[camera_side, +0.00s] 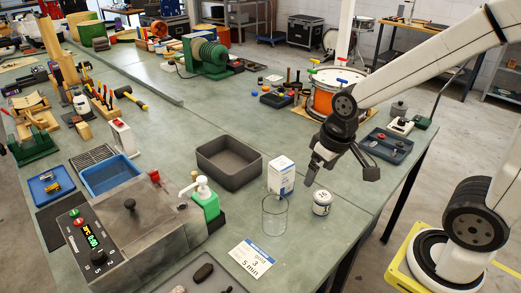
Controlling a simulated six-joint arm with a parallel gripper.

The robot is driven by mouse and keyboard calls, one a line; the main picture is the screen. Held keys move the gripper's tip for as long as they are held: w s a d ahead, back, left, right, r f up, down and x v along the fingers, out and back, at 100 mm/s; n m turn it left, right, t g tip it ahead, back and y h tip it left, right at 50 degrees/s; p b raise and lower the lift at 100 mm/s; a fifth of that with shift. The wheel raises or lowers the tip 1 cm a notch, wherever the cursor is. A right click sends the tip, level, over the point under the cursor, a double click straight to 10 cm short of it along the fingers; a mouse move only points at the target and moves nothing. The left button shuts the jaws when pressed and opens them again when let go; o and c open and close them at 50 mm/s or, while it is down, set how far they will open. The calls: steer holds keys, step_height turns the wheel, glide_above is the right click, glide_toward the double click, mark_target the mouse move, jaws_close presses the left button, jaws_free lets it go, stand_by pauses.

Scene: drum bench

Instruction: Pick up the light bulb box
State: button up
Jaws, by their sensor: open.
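The light bulb box (281,175), a small white carton with blue print, stands upright on the green bench near the middle of the side view. My gripper (341,176) is open and empty, to the right of the box and above the bench. Its fingers are apart from the box and point down. One finger reaches toward the left near a small white tin, the other sits further right.
The white tin (322,203) stands below my gripper, and a clear glass beaker (274,216) stands in front of the box. A dark grey bin (229,163) is to its left. An orange drum (324,101) stands behind, and a dark tray (386,146) lies to the right.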

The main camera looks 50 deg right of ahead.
steer(key=w+d+m+y, duration=1.3)
steer(key=w+d+m, duration=0.25)
steer(key=m, duration=0.35)
glide_toward(284, 162)
steer(key=x, duration=0.3)
steer(key=shift+w+d+f+g, duration=0.1)
steer(key=shift+w+f+g, duration=0.05)
steer(key=shift+f+g, duration=0.2)
steer(key=shift+x, duration=3.9)
steer(key=shift+r, duration=0.2)
steer(key=c, duration=1.3)
steer(key=shift+r, duration=0.2)
